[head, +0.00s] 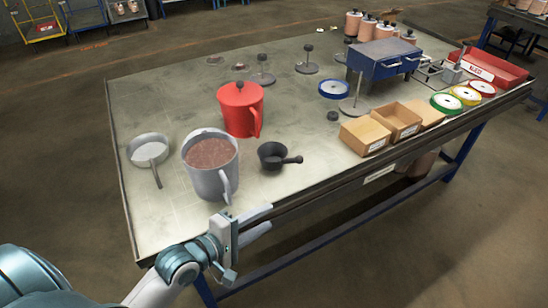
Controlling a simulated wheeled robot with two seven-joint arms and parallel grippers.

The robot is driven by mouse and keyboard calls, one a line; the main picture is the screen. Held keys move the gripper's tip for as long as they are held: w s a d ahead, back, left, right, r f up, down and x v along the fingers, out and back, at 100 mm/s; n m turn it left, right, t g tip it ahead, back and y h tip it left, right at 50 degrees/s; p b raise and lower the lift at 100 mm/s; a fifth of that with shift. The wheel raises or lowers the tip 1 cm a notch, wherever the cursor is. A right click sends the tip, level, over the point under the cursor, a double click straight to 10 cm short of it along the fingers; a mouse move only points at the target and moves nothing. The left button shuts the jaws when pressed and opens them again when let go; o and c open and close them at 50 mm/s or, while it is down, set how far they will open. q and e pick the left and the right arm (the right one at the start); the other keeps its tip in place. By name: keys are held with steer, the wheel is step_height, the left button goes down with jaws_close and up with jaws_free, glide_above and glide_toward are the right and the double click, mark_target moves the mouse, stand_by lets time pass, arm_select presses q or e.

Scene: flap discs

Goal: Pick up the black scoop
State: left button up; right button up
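The black scoop (273,156) sits on the worktable in the head view, with its round cup on the left and its short handle pointing right. It lies right of the grey pitcher (211,183), which is filled with brown grains, and below the red lidded pitcher (240,110). My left gripper (262,222) is at the table's front edge, below the scoop and apart from it. Its two fingers point right and are spread, with nothing between them. My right gripper is not in view.
A metal pan (149,150) with a handle lies at the left. Cardboard boxes (364,136), a blue drawer box (384,58), coloured discs (446,102) and a red tray (491,69) fill the right side. Disc stands (307,61) are at the back. Bare tabletop surrounds the scoop's right side.

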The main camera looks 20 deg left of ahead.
mark_target(294, 161)
arm_select(q)
steer(key=w+a+r+n+t+h, duration=0.1)
steer(key=w+a+r+n+t, duration=0.1)
steer(key=r+n, duration=0.4)
step_height(294, 161, up, 2)
steer(key=shift+w+a+r+n+t, duration=0.15)
steer(key=shift+w+n+t, duration=0.15)
steer(key=shift+w+t, duration=0.35)
steer(key=shift+w, duration=0.15)
steer(key=p+x, duration=0.3)
steer(key=x, duration=0.8)
steer(key=shift+d, duration=0.2)
steer(key=shift+w+d+p, duration=0.2)
steer(key=shift+w+p, duration=0.1)
steer(key=shift+w, duration=0.15)
